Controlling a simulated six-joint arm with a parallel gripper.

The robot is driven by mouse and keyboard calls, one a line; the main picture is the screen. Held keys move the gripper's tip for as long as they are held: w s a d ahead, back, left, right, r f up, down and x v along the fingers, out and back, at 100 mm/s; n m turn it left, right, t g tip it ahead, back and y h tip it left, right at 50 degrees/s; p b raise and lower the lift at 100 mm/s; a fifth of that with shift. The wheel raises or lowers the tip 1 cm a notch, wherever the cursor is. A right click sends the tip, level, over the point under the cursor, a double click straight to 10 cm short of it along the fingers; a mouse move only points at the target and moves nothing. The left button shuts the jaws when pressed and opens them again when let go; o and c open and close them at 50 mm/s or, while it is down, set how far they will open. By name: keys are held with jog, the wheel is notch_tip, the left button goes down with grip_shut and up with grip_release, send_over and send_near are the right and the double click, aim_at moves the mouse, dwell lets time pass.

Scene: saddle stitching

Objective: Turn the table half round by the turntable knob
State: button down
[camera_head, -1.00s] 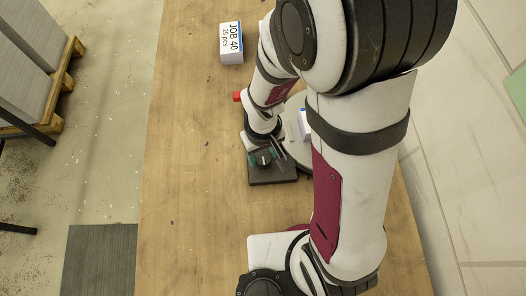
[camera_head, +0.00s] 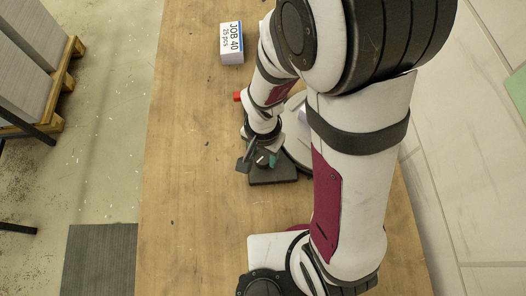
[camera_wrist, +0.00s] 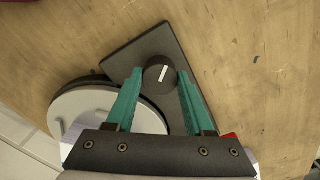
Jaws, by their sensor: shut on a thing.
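The turntable knob (camera_wrist: 158,74) is a round black knob with a white line on top, standing on a dark base plate (camera_wrist: 152,42). In the wrist view my gripper (camera_wrist: 160,74) has its two teal fingers on either side of the knob and is shut on it. The line on the knob points nearly along the fingers. The round pale turntable (camera_wrist: 84,103) lies beside the base plate, partly behind my gripper. In the head view my gripper (camera_head: 264,159) is over the dark base plate (camera_head: 272,178) and hides the knob; my arm covers part of the turntable (camera_head: 296,146).
A white box marked JOB 40 (camera_head: 231,43) stands on the wooden table (camera_head: 190,170) at the back. A red part (camera_head: 238,96) shows left of my arm. The table's left side is mostly clear. Pallet stacks (camera_head: 30,60) stand on the floor at the left.

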aim_at(263, 157)
jog(key=m, duration=0.4)
jog(key=shift+m, duration=1.8)
jog(key=shift+c, duration=1.4)
grip_release()
notch_tip(263, 157, up, 16)
jog(key=shift+f, duration=0.1)
